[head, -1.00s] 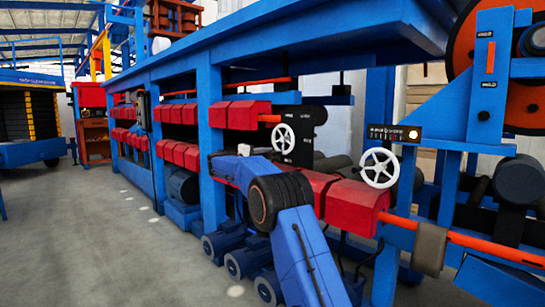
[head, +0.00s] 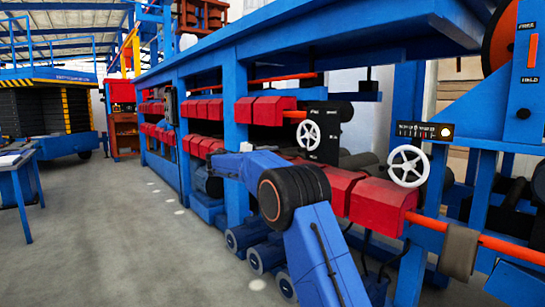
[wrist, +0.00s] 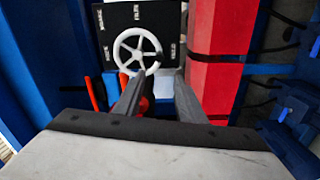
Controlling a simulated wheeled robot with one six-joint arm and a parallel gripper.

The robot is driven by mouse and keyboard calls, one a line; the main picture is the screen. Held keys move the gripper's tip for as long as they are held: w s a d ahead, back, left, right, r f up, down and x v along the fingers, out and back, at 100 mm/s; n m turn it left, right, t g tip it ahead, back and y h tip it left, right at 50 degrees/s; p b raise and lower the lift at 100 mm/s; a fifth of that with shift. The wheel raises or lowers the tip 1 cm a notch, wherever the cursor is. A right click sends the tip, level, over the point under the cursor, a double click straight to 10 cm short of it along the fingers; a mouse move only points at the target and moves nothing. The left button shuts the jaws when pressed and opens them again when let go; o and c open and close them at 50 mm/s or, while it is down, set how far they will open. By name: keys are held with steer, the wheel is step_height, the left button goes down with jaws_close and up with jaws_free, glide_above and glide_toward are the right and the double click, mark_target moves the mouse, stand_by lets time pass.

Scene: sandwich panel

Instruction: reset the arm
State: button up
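My arm shows in the head view as blue links with a dark elbow joint, bent in front of the machine's red blocks (head: 352,190). Its far end points left, and I cannot make out the fingers there. In the wrist view my gripper (wrist: 158,82) has its two grey fingers apart, with a gap between them and nothing seen held. A white handwheel (wrist: 137,50) on a black labelled panel (wrist: 112,22) lies beyond the fingertips. An orange-red part shows behind the fingers, and whether they touch it I cannot tell.
The blue machine frame (head: 237,112) runs along the right, with two white handwheels (head: 408,166) and an orange bar (head: 510,248) near the arm. A blue table (head: 18,172) stands at the left edge. The grey floor (head: 110,230) between is clear.

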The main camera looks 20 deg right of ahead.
steer(key=shift+s, duration=0.1)
steer(key=s+d+f+g+y, duration=0.1)
steer(key=s+d+f+y, duration=0.15)
steer(key=s, duration=0.85)
steer(key=s+d+f+y, duration=0.1)
steer(key=s+y, duration=0.2)
steer(key=s, duration=0.8)
steer(key=s+d+f+g+y, duration=0.1)
steer(key=s+d+f+y, duration=0.15)
steer(key=s, duration=0.75)
steer(key=s+a+f+y, duration=0.3)
steer(key=s+f, duration=0.3)
steer(key=s, duration=0.6)
steer(key=s+a+f+m+y, duration=0.1)
steer(key=s+a+f+y, duration=0.2)
steer(key=s, duration=0.9)
steer(key=s+a+f+m+y, duration=0.1)
steer(key=s+a+f+y, duration=0.2)
steer(key=s+a+f, duration=0.3)
steer(key=s+f, duration=0.5)
steer(key=s, duration=0.1)
steer(key=shift+t, duration=0.3)
